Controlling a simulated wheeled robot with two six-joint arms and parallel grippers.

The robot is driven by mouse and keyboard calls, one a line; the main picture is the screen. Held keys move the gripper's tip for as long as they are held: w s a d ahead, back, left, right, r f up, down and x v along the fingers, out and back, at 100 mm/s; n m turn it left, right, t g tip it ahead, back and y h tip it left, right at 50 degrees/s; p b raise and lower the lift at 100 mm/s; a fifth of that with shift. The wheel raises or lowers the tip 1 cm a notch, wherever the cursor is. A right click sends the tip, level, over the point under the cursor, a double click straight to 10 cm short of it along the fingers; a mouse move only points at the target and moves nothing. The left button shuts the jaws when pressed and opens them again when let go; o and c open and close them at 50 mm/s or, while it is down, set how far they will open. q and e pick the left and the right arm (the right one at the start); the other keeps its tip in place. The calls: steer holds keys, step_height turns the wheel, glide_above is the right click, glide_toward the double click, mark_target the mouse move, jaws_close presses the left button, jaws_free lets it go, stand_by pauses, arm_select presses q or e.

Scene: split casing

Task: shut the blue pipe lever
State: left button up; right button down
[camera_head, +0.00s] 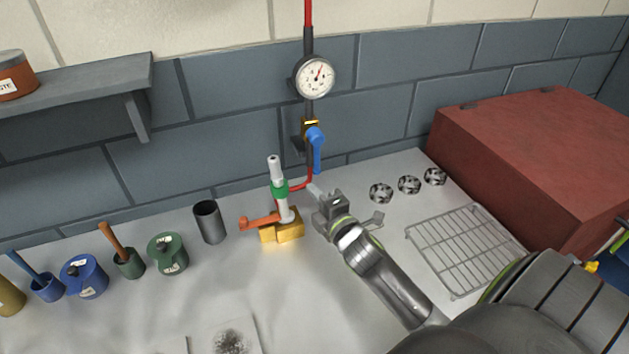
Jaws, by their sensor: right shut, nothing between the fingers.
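The blue pipe lever (316,150) is on a brass valve (310,126) in the pipe on the wall, below a round dial gauge (314,77). The lever hangs down, roughly in line with the pipe. My right gripper (317,192) is shut and empty. In the picture it is below the lever's lower end, just right of the torch on its brass block, and apart from the lever. My left gripper is not in view.
A white torch (277,177) with a green ring stands on a brass block (289,231) with an orange lever (259,221). A dark cup (209,222) and several pots stand left. A wire rack (462,245) and red box (540,150) are right.

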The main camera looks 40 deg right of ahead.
mark_target(315, 152)
steer(key=w+d+p, duration=0.1)
steer(key=w+d, duration=0.3)
steer(key=w, duration=0.3)
steer(key=shift+w+d+p, duration=0.25)
steer(key=shift+w+p, duration=0.05)
steer(key=shift+p, duration=0.05)
stand_by(0.4)
steer(key=shift+d+n+p, duration=0.2)
steer(key=shift+n+p, duration=0.1)
steer(key=shift+p, duration=0.05)
